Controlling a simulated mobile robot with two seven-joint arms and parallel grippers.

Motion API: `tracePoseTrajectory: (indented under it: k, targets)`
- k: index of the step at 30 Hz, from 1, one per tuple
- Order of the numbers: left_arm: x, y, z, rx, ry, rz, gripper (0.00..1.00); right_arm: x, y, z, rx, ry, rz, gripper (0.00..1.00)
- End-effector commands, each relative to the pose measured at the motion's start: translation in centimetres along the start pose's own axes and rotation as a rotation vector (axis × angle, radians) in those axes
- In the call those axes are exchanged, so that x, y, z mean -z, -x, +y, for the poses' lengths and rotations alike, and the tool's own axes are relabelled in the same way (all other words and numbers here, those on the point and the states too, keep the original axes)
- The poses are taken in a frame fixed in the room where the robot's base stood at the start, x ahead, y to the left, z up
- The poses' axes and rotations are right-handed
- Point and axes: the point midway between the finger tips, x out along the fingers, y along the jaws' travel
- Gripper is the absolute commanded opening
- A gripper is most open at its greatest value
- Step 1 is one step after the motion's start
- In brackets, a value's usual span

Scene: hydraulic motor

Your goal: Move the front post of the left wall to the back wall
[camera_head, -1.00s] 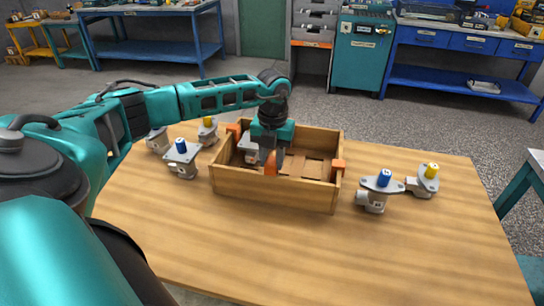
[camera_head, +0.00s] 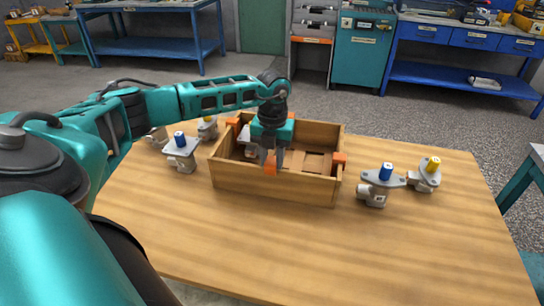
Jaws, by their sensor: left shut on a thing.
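My left gripper (camera_head: 270,157) points down over the wooden crate (camera_head: 250,182) on the table. It is shut on an orange post (camera_head: 271,168), whose lower end shows at the top edge of the crate's near wall. I cannot tell whether the post touches that wall. Another orange post (camera_head: 234,121) sits at the crate's left wall, towards the back. A third orange post (camera_head: 339,161) is at the right wall. The crate's back wall (camera_head: 318,131) is partly hidden by my gripper. My right gripper is out of view.
A grey motor with a blue cap (camera_head: 181,152) and others stand left of the crate. Another blue-capped motor (camera_head: 379,187) and a yellow-capped one (camera_head: 427,175) stand to the right. A grey part (camera_head: 247,142) is inside the crate. The table's front is clear.

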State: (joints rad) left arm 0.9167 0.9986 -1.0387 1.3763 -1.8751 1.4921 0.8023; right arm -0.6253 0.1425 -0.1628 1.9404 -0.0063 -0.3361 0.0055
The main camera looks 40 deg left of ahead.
Motion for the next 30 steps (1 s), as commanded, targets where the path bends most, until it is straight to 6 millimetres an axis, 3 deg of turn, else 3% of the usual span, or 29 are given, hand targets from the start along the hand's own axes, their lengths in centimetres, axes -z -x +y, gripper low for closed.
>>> tracePoseTrajectory:
  k: [3, 4, 13, 23, 30]
  targets:
    - [0.0, -0.1, 0.0, 0.000, 0.000, 0.000, 0.00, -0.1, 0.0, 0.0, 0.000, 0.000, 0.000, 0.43]
    - [0.0, -0.1, 0.0, 0.000, 0.000, 0.000, 0.34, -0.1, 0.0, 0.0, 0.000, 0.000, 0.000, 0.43]
    - [0.0, -0.1, 0.0, 0.000, 0.000, 0.000, 0.63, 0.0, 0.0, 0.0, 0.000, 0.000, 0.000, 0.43]
    - [0.0, 0.4, 0.0, 0.001, 0.000, -0.001, 0.63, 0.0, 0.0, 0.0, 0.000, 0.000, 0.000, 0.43]
    - [-0.1, 4.7, 0.0, 0.003, 0.000, -0.005, 0.63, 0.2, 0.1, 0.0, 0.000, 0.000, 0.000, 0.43]
